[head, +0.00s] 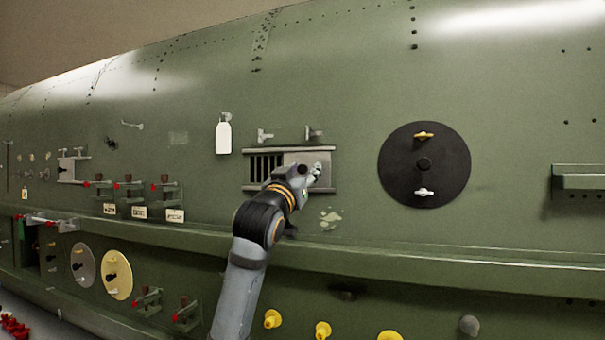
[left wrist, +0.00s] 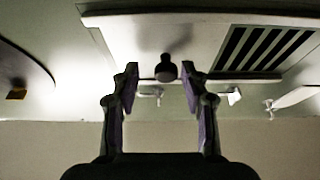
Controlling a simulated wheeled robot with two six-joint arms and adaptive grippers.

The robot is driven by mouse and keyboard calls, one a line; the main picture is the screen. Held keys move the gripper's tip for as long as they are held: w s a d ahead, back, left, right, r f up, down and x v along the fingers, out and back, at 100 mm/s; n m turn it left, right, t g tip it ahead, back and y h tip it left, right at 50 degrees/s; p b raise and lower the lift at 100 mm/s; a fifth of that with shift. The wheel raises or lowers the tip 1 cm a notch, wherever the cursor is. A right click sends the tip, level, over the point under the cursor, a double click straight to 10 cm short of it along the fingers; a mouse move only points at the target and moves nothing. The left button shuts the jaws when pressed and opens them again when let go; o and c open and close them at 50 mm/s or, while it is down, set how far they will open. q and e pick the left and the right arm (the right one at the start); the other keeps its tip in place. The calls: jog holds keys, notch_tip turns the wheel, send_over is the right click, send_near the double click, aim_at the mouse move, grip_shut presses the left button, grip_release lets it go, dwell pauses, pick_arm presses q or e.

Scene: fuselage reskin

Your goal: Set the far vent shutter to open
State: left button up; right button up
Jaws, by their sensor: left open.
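A vent shutter (head: 305,160) sits in a framed rail on the green fuselage side. Its grey plate covers the right part of the frame, and dark slats (head: 264,168) show at the left. My left gripper (head: 314,173) is at the plate's right part. In the left wrist view, the dark shutter knob (left wrist: 165,68) shows between the tips of my open left gripper (left wrist: 160,75), with a gap on each side. The slats also show at the right there (left wrist: 262,48). Whether the fingers touch the plate cannot be told. My right gripper is not in view.
A black disc (head: 425,182) with two small latches is to the right of the vent. A white tag (head: 223,137) hangs to its upper left. Several red-handled levers (head: 130,185) are at the left. A long ledge (head: 420,250) runs below.

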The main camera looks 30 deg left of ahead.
pick_arm(q)
jog(key=shift+s+f, duration=0.1)
jog(key=shift+s, duration=0.15)
jog(key=v, duration=1.1)
jog(key=shift+s+d, duration=0.15)
jog(key=shift+d, duration=0.15)
jog(key=shift+f, duration=0.1)
